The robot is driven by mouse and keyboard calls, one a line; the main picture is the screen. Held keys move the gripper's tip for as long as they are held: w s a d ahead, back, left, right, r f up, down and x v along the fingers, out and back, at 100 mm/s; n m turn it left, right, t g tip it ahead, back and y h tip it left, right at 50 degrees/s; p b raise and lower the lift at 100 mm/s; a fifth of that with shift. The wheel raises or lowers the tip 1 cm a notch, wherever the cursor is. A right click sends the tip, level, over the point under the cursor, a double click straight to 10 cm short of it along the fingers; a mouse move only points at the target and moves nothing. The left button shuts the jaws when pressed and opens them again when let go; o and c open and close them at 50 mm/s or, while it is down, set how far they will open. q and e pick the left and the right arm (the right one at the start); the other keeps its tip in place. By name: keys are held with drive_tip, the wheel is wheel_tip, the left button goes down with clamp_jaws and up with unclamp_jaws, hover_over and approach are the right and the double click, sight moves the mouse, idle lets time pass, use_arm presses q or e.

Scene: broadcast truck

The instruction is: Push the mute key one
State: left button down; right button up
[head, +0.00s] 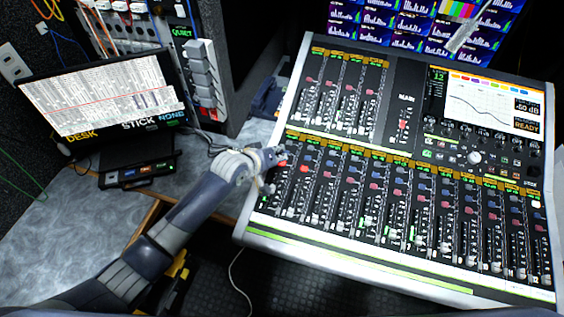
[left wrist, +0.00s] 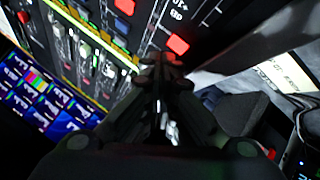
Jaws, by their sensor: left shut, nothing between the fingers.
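The mixing console (head: 320,247) fills the right half of the head view. Its lower bank has a row of channel strips with small red and blue keys above the faders. My left gripper (head: 274,158) is shut and empty, at the upper left end of this bank. A red key (head: 283,162) shows right at its fingertips, probably the mute key of the first strip; I read no label. Another red key (head: 304,168) is just to its right. In the left wrist view a red key (left wrist: 177,44) lies just beyond the fingertips (left wrist: 160,62). I cannot tell whether they touch it.
A tilted screen (head: 105,95) stands on the grey desk (head: 50,235) at the left. A rack (head: 200,75) with cables stands behind. Monitors (head: 400,25) line the back wall. A pale slanted object (head: 464,36) shows before them. Faders and knobs crowd the console.

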sight(278, 168)
use_arm(q)
drive_tip(key=shift+f, duration=0.15)
drive_tip(key=shift+w+f, duration=0.1)
drive_tip(key=shift+f, duration=0.4)
idle(0.6)
drive_tip(key=shift+r, duration=0.1)
drive_tip(key=shift+r+p, duration=0.85)
wheel_tip(278, 168, up, 6)
drive_tip(key=s+p, duration=0.1)
drive_tip(key=p, duration=0.5)
drive_tip(key=shift+a, duration=0.15)
